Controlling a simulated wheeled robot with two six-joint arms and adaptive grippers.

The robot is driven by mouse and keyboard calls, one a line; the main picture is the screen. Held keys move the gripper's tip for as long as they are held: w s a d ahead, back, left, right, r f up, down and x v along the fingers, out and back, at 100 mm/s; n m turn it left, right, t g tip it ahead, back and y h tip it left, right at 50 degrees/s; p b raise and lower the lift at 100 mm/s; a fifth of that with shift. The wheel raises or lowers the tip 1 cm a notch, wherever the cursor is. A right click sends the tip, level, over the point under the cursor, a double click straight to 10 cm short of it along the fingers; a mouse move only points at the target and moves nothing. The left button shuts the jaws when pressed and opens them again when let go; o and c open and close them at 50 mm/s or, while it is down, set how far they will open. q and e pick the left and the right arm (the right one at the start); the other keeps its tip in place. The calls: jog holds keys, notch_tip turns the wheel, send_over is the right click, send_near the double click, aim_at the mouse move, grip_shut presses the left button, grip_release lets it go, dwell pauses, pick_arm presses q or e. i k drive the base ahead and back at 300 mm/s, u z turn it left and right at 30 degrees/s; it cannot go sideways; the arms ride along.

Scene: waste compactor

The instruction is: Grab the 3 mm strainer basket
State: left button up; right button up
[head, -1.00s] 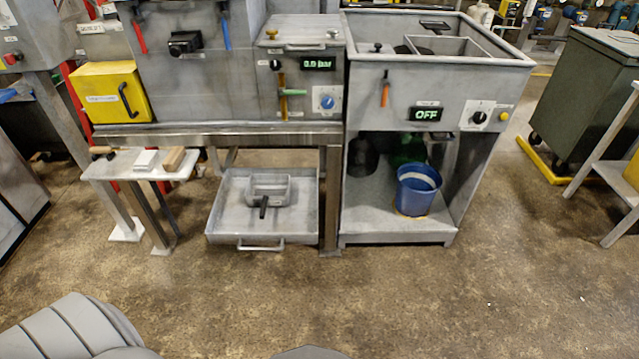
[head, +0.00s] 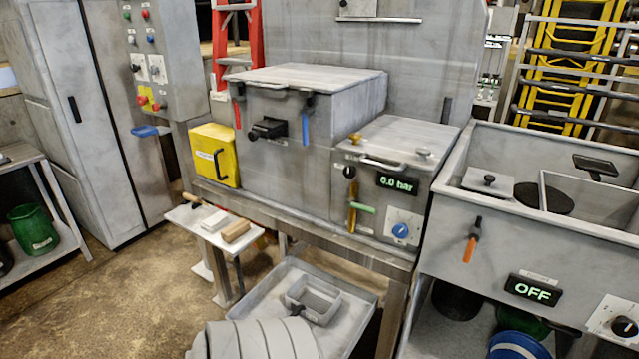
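A small grey rectangular basket (head: 318,298) with a dark handle stands in the low metal tray (head: 360,312) under the bench in the head view. It has raised walls and an open top. No size mark on it is readable, so I cannot tell if it is the 3 mm strainer basket. A square-walled section (head: 590,205) with a dark handle shows in the basin at the right; I cannot tell whether it is a removable basket. Neither of my grippers is in view. A grey ribbed part of my own body covers the tray's near left part.
A compactor bench (head: 312,232) stands over the tray. A basin unit (head: 525,255) reading OFF stands right, with a blue bucket (head: 520,346) below. Open floor (head: 130,300) lies at left.

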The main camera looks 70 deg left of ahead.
aim_at(317, 302)
jog(key=u, duration=0.85)
jog(key=i, duration=0.9)
jog(key=u, duration=1)
